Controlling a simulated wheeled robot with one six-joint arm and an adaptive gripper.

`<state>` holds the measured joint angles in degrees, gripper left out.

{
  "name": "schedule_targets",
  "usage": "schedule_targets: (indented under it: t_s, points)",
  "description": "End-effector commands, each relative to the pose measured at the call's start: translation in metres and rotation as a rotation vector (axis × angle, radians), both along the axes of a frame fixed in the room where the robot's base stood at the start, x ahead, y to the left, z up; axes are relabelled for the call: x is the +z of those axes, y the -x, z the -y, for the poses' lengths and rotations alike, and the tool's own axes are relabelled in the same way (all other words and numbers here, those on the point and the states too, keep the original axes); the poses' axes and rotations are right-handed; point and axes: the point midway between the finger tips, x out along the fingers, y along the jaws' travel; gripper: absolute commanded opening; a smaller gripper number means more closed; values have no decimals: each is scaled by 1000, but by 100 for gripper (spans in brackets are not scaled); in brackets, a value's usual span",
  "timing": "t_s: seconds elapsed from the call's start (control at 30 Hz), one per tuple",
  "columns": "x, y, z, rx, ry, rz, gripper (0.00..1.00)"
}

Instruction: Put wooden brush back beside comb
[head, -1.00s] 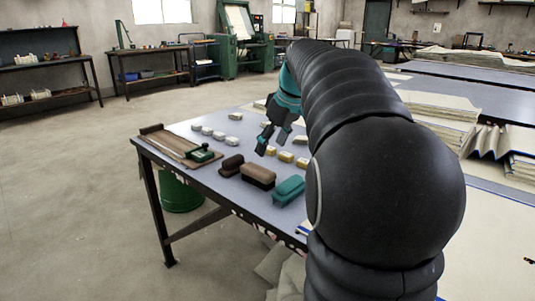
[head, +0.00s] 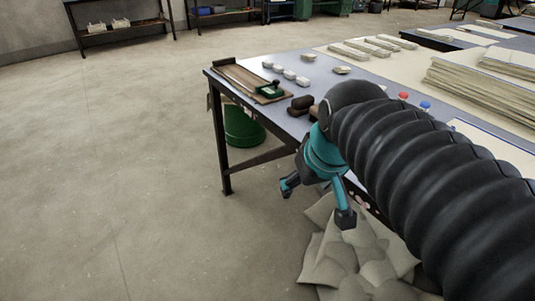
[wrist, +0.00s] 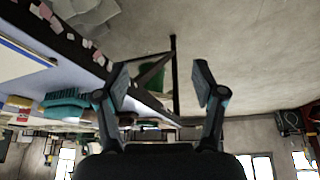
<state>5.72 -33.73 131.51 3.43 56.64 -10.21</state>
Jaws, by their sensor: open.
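My gripper (head: 317,202) is open and empty in the head view. It hangs off the table's near edge, above the floor. A dark brown brush-like block (head: 300,104) lies on the table beyond my arm. A sliver of a lighter brown block, perhaps the wooden brush (head: 314,112), shows beside it; my arm hides the rest. In the wrist view, my spread fingers (wrist: 161,85) have nothing between them, and a teal bristled brush (wrist: 67,97) lies on the table to their left. I cannot pick out a comb.
The table (head: 262,107) carries a wooden board (head: 237,76) with a green-handled tool (head: 268,90), several pale blocks (head: 289,74) and cloth stacks (head: 470,80). A green bin (head: 243,127) stands beneath. Grey cloth (head: 350,260) is heaped on the floor below my gripper. Open floor lies left.

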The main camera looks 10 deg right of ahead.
Motion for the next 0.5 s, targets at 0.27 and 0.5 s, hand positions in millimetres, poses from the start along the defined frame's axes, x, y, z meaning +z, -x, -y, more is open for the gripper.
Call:
schedule_targets:
  t_s: [0.27,0.5]
  points:
    - [-45,46,-17,-47,-16,41,69]
    - [-50,49,-17,-53,-19,42,69]
